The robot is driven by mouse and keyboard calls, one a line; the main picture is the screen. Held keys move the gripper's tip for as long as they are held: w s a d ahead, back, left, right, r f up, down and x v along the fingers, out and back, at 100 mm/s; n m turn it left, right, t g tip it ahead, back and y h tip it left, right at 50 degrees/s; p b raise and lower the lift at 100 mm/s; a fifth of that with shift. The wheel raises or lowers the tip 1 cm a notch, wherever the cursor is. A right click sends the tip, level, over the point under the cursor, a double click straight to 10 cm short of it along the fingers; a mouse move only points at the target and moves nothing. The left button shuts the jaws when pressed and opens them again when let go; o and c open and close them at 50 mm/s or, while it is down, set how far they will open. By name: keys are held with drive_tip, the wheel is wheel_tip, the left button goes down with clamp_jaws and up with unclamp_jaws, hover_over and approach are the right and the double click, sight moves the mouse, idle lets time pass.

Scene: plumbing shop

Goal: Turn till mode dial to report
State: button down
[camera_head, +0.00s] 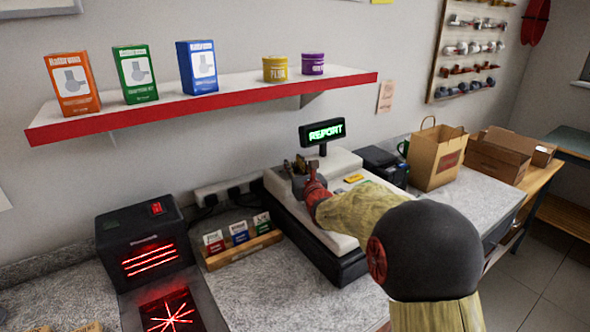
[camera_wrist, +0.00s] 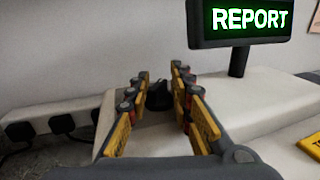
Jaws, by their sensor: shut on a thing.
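The till (camera_head: 346,163) is a pale-topped cash register with a dark base on the counter. Its pole display (camera_head: 322,132) glows green and reads REPORT; it also shows in the wrist view (camera_wrist: 240,20). The black mode dial (camera_wrist: 158,97) sits on the till's top, between my fingers in the wrist view. My gripper (camera_wrist: 160,84) is shut on the dial, with yellow-padded fingers on both sides of it. In the head view my gripper (camera_head: 301,168) is at the till's left top, and the dial is hidden there.
A black scanner box (camera_head: 145,248) with red light stands left of the till, beside a wooden card tray (camera_head: 243,250). A power strip (camera_head: 228,188) lies behind. A red-edged shelf (camera_head: 215,104) hangs above. A paper bag (camera_head: 437,157) stands right. My arm crosses over the till's front right.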

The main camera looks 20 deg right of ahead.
drive_tip(key=shift+a+f, duration=0.3)
drive_tip(key=shift+a, duration=0.05)
drive_tip(key=c, duration=1.8)
unclamp_jaws()
drive_tip(key=shift+a, duration=0.2)
drive_tip(key=shift+o, duration=0.4)
drive_tip(key=shift+d+r, duration=0.25)
drive_tip(key=shift+s, duration=0.1)
drive_tip(key=s, duration=0.7)
drive_tip(key=s+a, duration=0.1)
drive_tip(key=s, duration=0.3)
drive_tip(key=shift+s, duration=0.35)
